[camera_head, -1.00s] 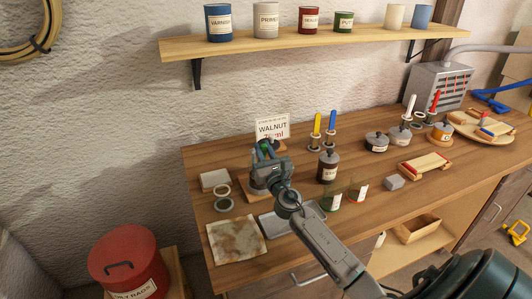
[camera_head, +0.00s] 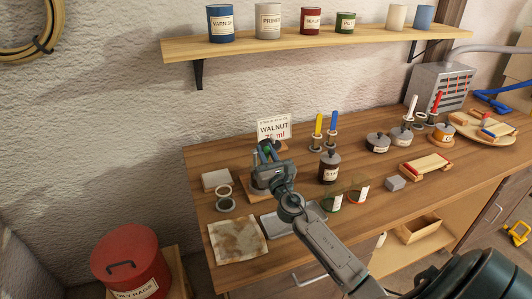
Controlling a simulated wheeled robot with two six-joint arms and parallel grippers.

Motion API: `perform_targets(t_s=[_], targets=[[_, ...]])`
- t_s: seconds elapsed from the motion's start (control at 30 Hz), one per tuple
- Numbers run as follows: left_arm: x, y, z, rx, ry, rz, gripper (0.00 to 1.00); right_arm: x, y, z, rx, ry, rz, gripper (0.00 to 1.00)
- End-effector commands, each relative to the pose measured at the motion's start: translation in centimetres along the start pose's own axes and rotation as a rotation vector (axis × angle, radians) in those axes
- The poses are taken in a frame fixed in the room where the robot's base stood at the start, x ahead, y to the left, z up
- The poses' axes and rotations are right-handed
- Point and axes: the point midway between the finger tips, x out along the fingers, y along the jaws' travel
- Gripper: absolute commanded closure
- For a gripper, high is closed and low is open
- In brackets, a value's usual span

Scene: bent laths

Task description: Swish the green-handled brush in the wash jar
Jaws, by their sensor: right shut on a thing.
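My right gripper (camera_head: 266,158) is over the left part of the workbench, seen from behind and above. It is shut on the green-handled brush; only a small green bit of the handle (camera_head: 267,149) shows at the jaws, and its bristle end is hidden. A grey round vessel (camera_head: 257,184), perhaps the wash jar, stands just below and behind the gripper, partly covered by it. I cannot tell whether the bristles are inside it. My left gripper is out of view.
A dark labelled bottle (camera_head: 329,168) and yellow and blue upright handles (camera_head: 318,124) stand right of the gripper. A WALNUT card (camera_head: 273,128) stands behind it. A grey tray (camera_head: 284,222) lies under my arm. A stained cloth (camera_head: 237,240) lies at the front left.

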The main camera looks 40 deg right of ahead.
Motion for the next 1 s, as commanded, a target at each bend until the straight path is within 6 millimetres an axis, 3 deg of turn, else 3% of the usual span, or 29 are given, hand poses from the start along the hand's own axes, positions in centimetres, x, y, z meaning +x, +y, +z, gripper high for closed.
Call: perform_targets(t_s=[1.0], targets=[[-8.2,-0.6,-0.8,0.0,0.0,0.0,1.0,-0.2,0.0,8.4,0.0,0.0,0.0,1.0]])
